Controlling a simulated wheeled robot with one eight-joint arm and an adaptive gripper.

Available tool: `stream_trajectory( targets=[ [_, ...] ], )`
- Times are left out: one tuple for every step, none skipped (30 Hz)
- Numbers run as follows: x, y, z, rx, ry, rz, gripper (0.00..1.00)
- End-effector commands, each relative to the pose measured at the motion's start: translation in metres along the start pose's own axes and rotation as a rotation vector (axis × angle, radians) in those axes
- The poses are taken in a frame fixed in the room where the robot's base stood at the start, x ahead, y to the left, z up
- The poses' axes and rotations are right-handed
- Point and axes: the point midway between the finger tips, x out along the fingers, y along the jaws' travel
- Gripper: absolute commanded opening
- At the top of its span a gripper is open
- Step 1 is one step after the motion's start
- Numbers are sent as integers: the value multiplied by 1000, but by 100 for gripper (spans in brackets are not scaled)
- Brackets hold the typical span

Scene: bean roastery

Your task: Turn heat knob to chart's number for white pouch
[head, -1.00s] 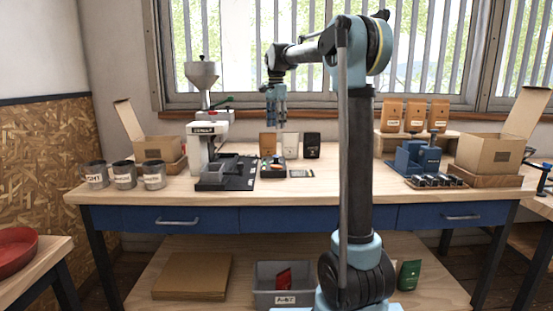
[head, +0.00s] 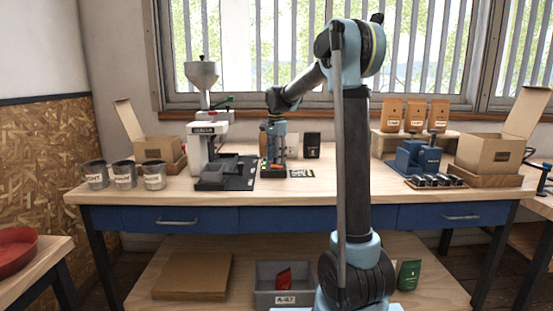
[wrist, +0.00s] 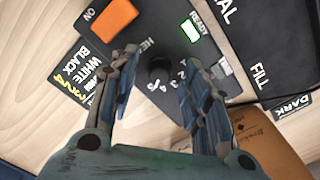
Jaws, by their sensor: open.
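The heat knob (wrist: 158,68) is a dark round knob on a black panel, with white numbers beside it in the wrist view. The pointer's setting is too dark to read. My gripper (wrist: 158,58) is open, its fingers on either side of the knob; contact cannot be told. The chart (wrist: 85,72) is a dark card with WHITE, BLACK and yellow writing, partly cut off; I cannot match a number to white with certainty. In the head view my gripper (head: 272,168) is low over the panel. The white pouch (head: 292,144) stands behind, partly hidden by the gripper.
An orange ON switch (wrist: 117,17) and a lit green READY lamp (wrist: 190,30) are near the knob. A brown pouch (wrist: 266,142) lies at the wrist view's lower right. A black pouch (head: 312,146) stands behind; a grinder (head: 203,140) stands left.

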Motion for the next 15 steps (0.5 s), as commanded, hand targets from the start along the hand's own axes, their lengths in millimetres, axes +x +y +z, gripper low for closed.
stream_trajectory(
  targets=[
    [2, 0, 0, 0, 0, 0, 43],
    [2, 0, 0, 0, 0, 0, 43],
    [3, 0, 0, 0, 0, 0, 43],
    [3, 0, 0, 0, 0, 0, 43],
    [3, 0, 0, 0, 0, 0, 43],
    [3, 0, 0, 0, 0, 0, 43],
    [3, 0, 0, 0, 0, 0, 43],
    [3, 0, 0, 0, 0, 0, 43],
    [3, 0, 0, 0, 0, 0, 43],
    [3, 0, 0, 0, 0, 0, 39],
    [2, 0, 0, 0, 0, 0, 32],
    [2, 0, 0, 0, 0, 0, 23],
    [2, 0, 0, 0, 0, 0, 16],
    [2, 0, 0, 0, 0, 0, 9],
    [2, 0, 0, 0, 0, 0, 0]
  ],
)
